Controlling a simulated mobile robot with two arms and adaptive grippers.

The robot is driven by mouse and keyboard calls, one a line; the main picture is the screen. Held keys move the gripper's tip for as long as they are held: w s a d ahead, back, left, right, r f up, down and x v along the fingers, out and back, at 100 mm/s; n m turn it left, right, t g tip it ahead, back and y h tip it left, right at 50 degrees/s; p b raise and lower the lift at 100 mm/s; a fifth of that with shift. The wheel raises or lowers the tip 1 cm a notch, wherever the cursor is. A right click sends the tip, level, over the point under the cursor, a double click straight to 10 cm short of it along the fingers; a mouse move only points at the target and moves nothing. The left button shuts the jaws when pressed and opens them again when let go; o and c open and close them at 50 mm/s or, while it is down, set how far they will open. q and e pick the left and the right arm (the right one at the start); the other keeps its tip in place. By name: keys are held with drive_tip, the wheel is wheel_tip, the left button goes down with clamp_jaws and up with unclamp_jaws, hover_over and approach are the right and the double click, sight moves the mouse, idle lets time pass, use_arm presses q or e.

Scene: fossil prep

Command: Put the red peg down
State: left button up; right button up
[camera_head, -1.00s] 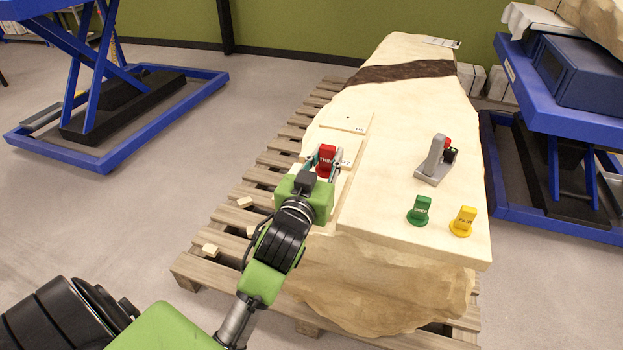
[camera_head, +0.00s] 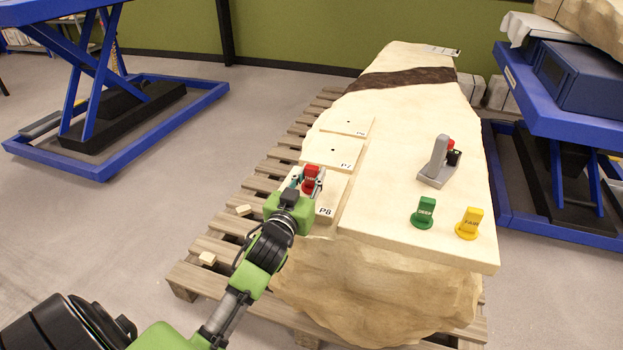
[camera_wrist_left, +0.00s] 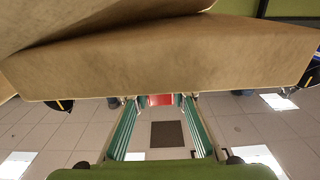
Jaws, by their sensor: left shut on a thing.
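My left gripper (camera_head: 307,188) is shut on the red peg (camera_head: 311,178) in the head view. It holds the peg over the plate marked P8 (camera_head: 325,198); whether the peg touches that plate I cannot tell. In the left wrist view the red peg (camera_wrist_left: 161,100) shows between the two fingertips, below a large tan surface (camera_wrist_left: 170,65). A green peg (camera_head: 424,212) and a yellow peg (camera_head: 469,223) stand upright on the stone slab at the right. My right gripper is not in view.
The plate P7 (camera_head: 332,153) and another plate (camera_head: 347,123), each with a small dark hole, lie behind P8. A grey tool holder (camera_head: 437,166) stands on the slab (camera_head: 385,205). The slab rests on a wooden pallet (camera_head: 225,245). Blue lifts flank it.

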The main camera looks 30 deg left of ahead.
use_arm(q)
drive_tip(key=shift+f, duration=0.15)
drive_tip(key=o, duration=1.1)
